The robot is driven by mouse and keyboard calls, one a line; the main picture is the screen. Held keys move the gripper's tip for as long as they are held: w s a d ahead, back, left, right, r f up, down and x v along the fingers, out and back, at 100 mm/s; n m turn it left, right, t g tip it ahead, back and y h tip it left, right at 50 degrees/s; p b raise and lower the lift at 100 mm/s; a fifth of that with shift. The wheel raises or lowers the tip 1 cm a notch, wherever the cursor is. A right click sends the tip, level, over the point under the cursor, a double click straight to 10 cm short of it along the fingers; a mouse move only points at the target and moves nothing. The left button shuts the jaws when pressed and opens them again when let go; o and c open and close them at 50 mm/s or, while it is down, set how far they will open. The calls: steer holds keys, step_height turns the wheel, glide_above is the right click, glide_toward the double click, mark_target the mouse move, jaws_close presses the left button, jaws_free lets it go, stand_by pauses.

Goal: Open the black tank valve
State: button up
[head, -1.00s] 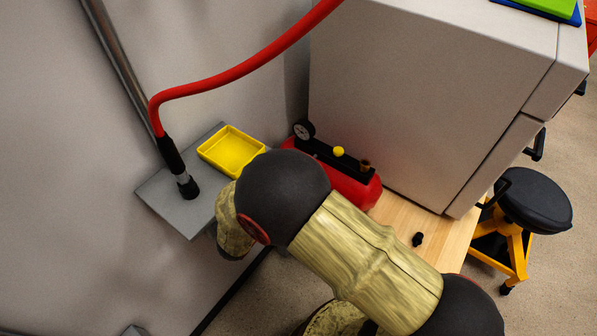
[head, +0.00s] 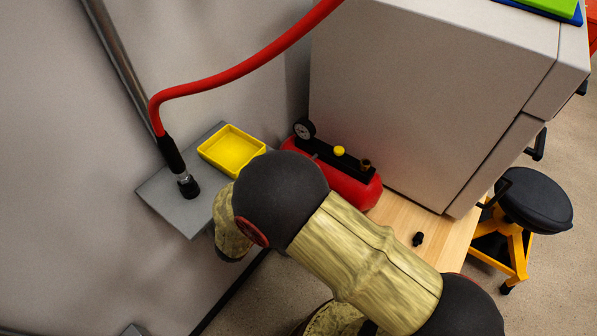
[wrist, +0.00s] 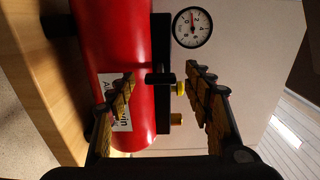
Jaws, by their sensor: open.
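The red tank (wrist: 110,60) lies on the wooden bench and fills the left middle of the wrist view. The black valve handle (wrist: 158,79) sticks out at the tank's black top strip. My gripper (wrist: 160,74) is open, one finger on each side of the handle in the picture. I cannot tell whether either finger touches it. The tank (head: 345,184) also shows in the head view, partly behind my arm; my gripper is hidden there, and I cannot make out the black valve clearly.
By the valve are a yellow knob (wrist: 180,89), a brass fitting (wrist: 176,119) and a round gauge (wrist: 192,27). A grey cabinet (head: 420,90) stands close behind the tank. A small black part (head: 418,239) lies on the bench. A yellow tray (head: 232,150) sits on a shelf at left.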

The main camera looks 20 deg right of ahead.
steer(key=v, duration=1.1)
steer(key=shift+s+a, duration=0.1)
steer(key=shift+a, duration=0.05)
